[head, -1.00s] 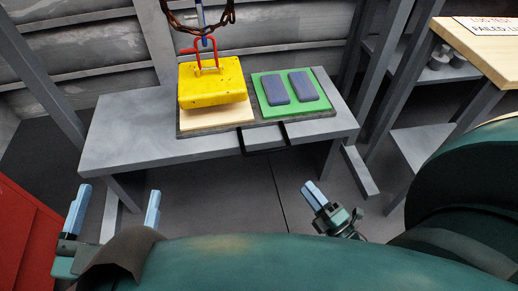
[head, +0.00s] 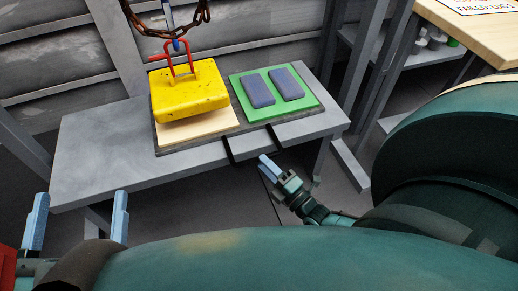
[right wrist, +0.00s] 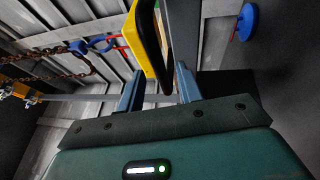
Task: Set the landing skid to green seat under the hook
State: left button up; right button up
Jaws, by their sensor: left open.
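The landing skid is a dark grey board (head: 197,147) on the grey bench, with a black handle (head: 229,152) at its front edge. Its right half carries the green seat (head: 238,87) with two blue-grey pads. Its left half carries a pale wooden seat (head: 205,128). A yellow block (head: 188,90) hangs by a red shackle (head: 181,58) from the hook (head: 176,44), over the wooden seat; I cannot tell if they touch. My right gripper (head: 268,167) is just in front of the handle, its fingers apart in the right wrist view (right wrist: 158,92). My left gripper (head: 78,218) is open and empty.
The grey bench (head: 105,145) has free top left of the skid. A rusty chain (head: 165,25) hangs above it. Grey posts (head: 378,90) and a wooden-topped table (head: 470,40) stand at the right. A red thing (head: 8,268) is at the lower left.

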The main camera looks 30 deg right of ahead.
jog(key=x, duration=0.3)
jog(key=shift+b, duration=0.3)
pick_arm(q)
jog(key=shift+w+a+r+m+t+h, duration=0.1)
jog(key=shift+w+r+m+t+h, duration=0.1)
jog(key=shift+r, duration=0.2)
jog(key=shift+w+a+r+m+t+h, duration=0.1)
jog(key=shift+r+m+h, duration=0.1)
jog(key=shift+r, duration=0.15)
pick_arm(e)
jog(key=shift+w, duration=0.15)
pick_arm(q)
jog(key=shift+f, duration=0.1)
pick_arm(e)
grip_shut()
